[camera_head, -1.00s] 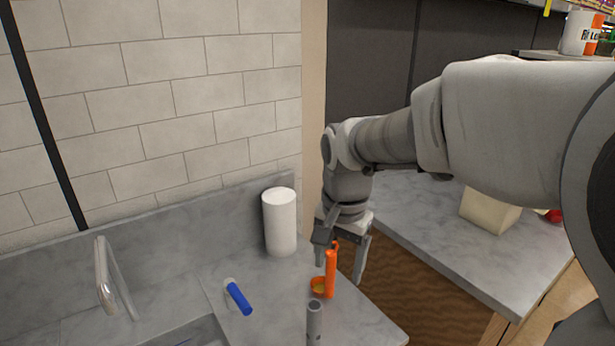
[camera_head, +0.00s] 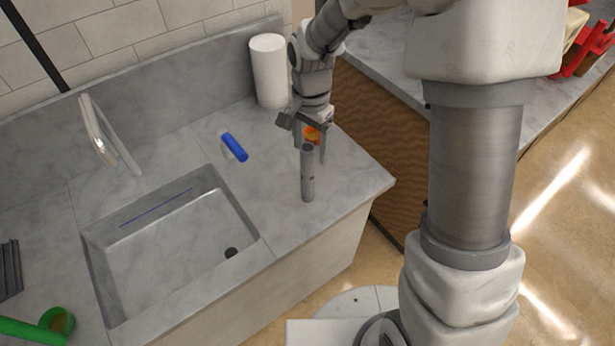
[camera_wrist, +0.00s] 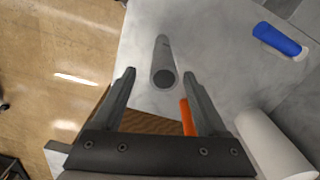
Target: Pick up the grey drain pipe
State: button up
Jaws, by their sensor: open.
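The grey drain pipe (camera_head: 308,180) stands upright on the counter, between the sink and the counter's right corner. Its open top shows in the wrist view, where the pipe (camera_wrist: 163,58) appears in line with the gap between my fingers. My gripper (camera_head: 309,150) points down at the pipe's top end, open and empty. In the wrist view my gripper (camera_wrist: 160,76) has one finger on each side of the gap, with the pipe just past the tips. I cannot tell whether a finger touches it.
An orange part (camera_head: 312,134) is close behind my gripper, also beside the right finger in the wrist view (camera_wrist: 187,117). A white roll (camera_head: 269,72) stands behind. A blue-handled piece (camera_head: 235,147) lies left. The sink (camera_head: 170,240) has a tall faucet (camera_head: 98,135).

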aim_at(308, 163)
jog(key=shift+a+f, duration=0.15)
jog(key=shift+f, duration=1.35)
jog(key=shift+a+f, duration=0.15)
jog(key=shift+f, duration=1.3)
grip_shut()
